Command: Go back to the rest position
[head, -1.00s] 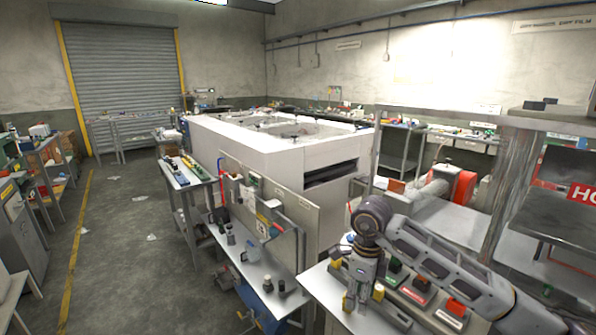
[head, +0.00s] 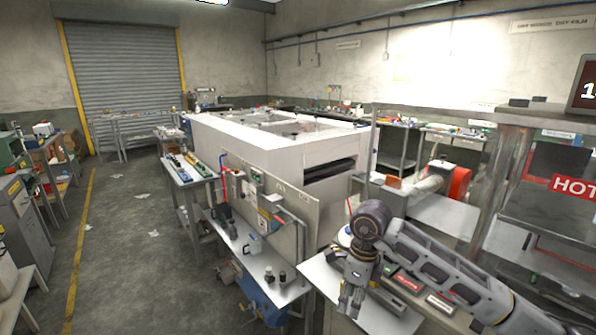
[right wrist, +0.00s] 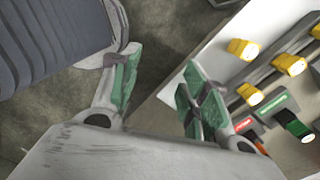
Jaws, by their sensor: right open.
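My right gripper (head: 351,308) is at the lower right of the head view, pointing down over the left part of a white-topped bench (head: 322,277). In the right wrist view its two green-padded fingers (right wrist: 158,85) are spread apart with nothing between them. Bare floor and the bench edge show behind the fingers. My left gripper is not in the head view.
Yellow-capped parts (right wrist: 290,64) on a rail and red and green labelled blocks (right wrist: 272,106) lie close to the right finger. A large white machine (head: 270,140) stands behind. A HOT sign (head: 574,188) hangs at right. The floor aisle (head: 130,230) at left is open.

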